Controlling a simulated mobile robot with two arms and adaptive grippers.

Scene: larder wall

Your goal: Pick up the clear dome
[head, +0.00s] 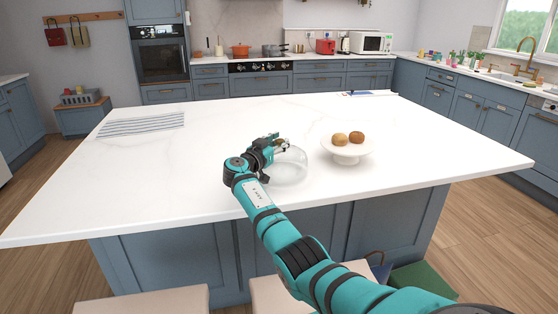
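The clear dome (291,171) rests on the white island top, left of a white cake stand (346,154) that holds two brown bun-like items (348,138). The dome is see-through and its outline is faint. My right gripper (283,145) is at the top of the dome, coming in from its left side. The fingers are small and partly hidden by the gripper body, so I cannot tell whether they are closed on the dome's top. My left gripper is not in view.
A striped cloth (142,124) lies at the island's left. A blue flat item (358,93) lies near the far edge. The island top (220,112) is otherwise clear. Stools (155,302) stand along the near side. Counters with an oven (161,58) line the back wall.

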